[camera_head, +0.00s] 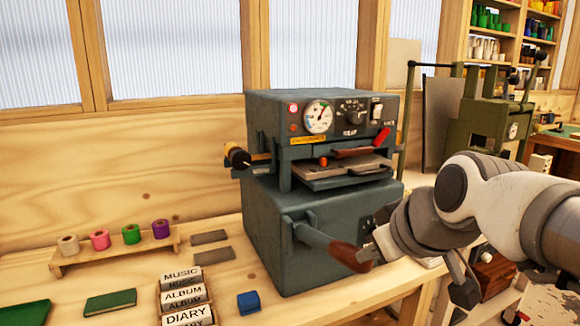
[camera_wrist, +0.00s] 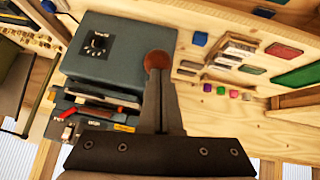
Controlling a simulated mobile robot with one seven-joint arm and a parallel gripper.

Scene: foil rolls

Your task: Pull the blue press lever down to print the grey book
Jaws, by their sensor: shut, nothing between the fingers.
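The blue-grey press (camera_head: 320,225) stands on the wooden bench; it also shows in the wrist view (camera_wrist: 105,55). Its lever (camera_head: 310,235) slopes down to the right from the press front and ends in a red-brown handle (camera_head: 345,255). My gripper (camera_head: 368,256) is shut, with its tips beside the handle's end. In the wrist view the closed fingers (camera_wrist: 160,82) point at the round brown handle end (camera_wrist: 157,60); I cannot tell whether they touch it. A flat grey-brown piece (camera_head: 335,173) lies on the press bed; I cannot tell whether it is the grey book.
Left of the press are a rack of coloured foil rolls (camera_head: 130,236), grey plates (camera_head: 213,255), lettered blocks (camera_head: 183,297), a blue block (camera_head: 248,302) and a green book (camera_head: 110,301). A green machine (camera_head: 490,120) stands at right.

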